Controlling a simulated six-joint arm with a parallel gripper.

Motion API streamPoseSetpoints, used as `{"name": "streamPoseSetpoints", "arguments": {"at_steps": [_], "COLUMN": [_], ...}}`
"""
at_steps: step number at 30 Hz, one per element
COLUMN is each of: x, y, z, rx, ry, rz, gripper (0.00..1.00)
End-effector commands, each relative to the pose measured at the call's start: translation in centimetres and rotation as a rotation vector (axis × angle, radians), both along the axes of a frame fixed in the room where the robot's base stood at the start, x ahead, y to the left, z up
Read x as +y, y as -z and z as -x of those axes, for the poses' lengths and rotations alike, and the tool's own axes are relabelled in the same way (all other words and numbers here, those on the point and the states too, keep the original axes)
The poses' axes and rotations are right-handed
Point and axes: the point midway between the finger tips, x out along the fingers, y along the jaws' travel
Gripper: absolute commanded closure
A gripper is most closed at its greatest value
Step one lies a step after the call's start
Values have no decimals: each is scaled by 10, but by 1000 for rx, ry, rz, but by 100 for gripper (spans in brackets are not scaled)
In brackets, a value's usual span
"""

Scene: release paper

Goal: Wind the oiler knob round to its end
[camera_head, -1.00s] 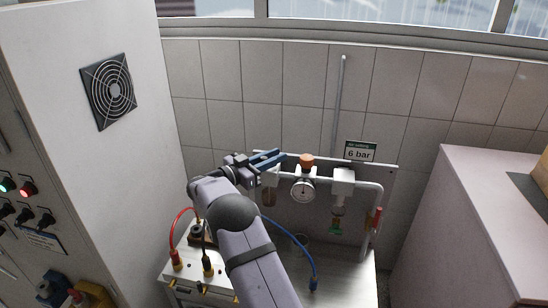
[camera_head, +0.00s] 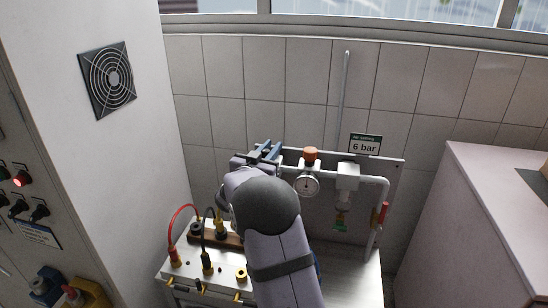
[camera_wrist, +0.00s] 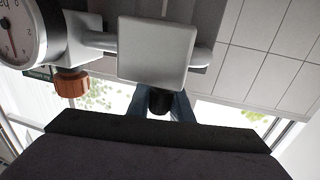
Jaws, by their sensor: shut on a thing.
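The oiler is the left unit on the white air line. In the wrist view its pale block (camera_wrist: 157,52) fills the upper middle, with the small black oiler knob (camera_wrist: 160,101) below it in this upside-down picture. My gripper (camera_head: 266,150) is at the left end of the line in the head view. Its blue fingers, also in the wrist view (camera_wrist: 162,108), stand on both sides of the black knob and are shut on it. In the head view my arm hides the oiler body and knob.
The pressure gauge (camera_head: 307,184) with its orange knob (camera_head: 310,155) is just right of my gripper. A second unit (camera_head: 346,178), a red-handled valve (camera_head: 382,212) and the 6 bar sign (camera_head: 364,144) are further right. A grey cabinet (camera_head: 90,170) stands left.

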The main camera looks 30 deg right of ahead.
Motion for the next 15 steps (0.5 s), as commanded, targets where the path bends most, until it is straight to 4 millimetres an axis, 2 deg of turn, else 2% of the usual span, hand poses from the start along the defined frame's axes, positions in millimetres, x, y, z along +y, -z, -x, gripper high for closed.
{"name": "streamPoseSetpoints", "arguments": {"at_steps": [1,15], "x": [-1,7], "y": [6,7], "z": [1,-7], "rx": [-3,-3], "ry": [-37,-311], "rz": [0,1], "gripper": [100,100]}}
